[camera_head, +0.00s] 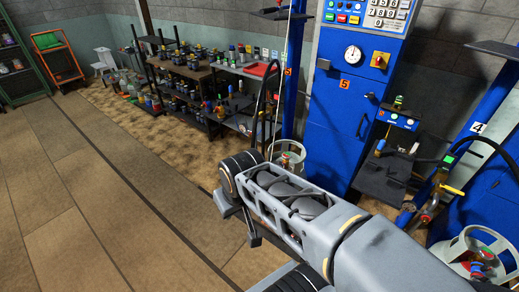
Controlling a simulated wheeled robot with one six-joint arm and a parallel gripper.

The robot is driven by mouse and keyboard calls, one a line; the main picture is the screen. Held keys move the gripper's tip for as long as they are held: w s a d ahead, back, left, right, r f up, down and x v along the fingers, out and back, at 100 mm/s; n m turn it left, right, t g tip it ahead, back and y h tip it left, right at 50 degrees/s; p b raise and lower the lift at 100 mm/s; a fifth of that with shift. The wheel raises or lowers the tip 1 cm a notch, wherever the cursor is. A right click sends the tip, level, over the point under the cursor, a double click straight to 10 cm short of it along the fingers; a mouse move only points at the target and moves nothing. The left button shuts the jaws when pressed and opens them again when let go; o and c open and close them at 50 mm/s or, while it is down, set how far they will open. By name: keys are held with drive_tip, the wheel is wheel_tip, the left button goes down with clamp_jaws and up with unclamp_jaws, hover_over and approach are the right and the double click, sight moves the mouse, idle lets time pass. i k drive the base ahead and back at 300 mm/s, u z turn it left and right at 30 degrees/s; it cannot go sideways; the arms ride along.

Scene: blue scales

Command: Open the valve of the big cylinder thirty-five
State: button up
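Two grey gas cylinders are in view, and I can read no "35" on either. One cylinder (461,246) stands at the lower right, cut off by the picture's edge. It has a ring-shaped collar with a red part at its top. The other cylinder (291,149) stands by the blue cabinet marked 5, and my arm hides its lower part. Its valve is too small to make out. My arm reaches from the lower right to the middle of the picture. I cannot see my gripper's fingers.
The blue cabinet (335,125) with a gauge and keypad stands behind my arm. A hose fitting with a yellow lever (452,190) hangs at the right, near the blue post marked 4. Shelves (185,70) of bottles line the back wall. The floor (90,190) at left is clear.

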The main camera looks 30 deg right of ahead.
sight(285, 155)
drive_tip(key=z, duration=0.05)
drive_tip(key=i, duration=0.8)
drive_tip(key=z, duration=0.8)
drive_tip(key=i, duration=0.6)
drive_tip(key=z, duration=0.55)
